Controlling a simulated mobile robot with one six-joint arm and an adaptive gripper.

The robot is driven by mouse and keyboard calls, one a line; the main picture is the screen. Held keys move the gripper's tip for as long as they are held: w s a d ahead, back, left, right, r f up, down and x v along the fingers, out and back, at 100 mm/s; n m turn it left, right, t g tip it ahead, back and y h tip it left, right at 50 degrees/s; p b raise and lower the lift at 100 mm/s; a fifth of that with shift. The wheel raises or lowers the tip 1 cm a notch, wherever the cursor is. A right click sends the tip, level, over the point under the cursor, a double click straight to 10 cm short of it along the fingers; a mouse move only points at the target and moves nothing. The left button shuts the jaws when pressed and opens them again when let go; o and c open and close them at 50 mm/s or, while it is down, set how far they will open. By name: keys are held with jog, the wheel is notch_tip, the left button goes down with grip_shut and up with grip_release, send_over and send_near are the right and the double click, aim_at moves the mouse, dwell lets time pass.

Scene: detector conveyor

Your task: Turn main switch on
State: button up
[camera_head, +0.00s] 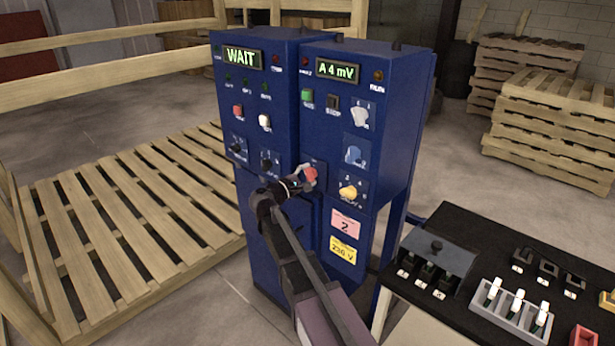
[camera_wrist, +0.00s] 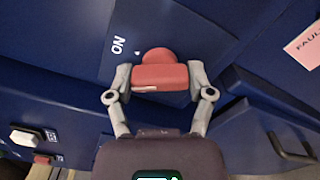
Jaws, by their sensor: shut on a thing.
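The main switch is a red rotary knob (camera_head: 311,173) low in the middle of the blue cabinet (camera_head: 320,130). In the wrist view the red knob (camera_wrist: 160,77) has a wide bar handle with a short pale mark near its lower left edge. An ON label (camera_wrist: 118,45), turned over in this view, stands to the left of the knob. My gripper (camera_wrist: 160,82) is shut on the knob, one grey finger at each end of the bar. In the head view my gripper (camera_head: 296,182) reaches the knob from the lower left and partly hides its surroundings.
The cabinet's WAIT display (camera_head: 240,58) and A 4 mV display (camera_head: 337,70) are lit green. A yellow knob (camera_head: 348,192) sits just right of the switch. A black table (camera_head: 470,235) with switches stands at right. Wooden pallets (camera_head: 130,200) lie at left.

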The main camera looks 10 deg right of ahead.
jog(key=m, duration=0.5)
jog(key=shift+d+m, duration=0.1)
jog(key=shift+m, duration=0.3)
jog(key=shift+s, duration=0.1)
jog(key=o, duration=1.1)
jog(key=v, duration=1.2)
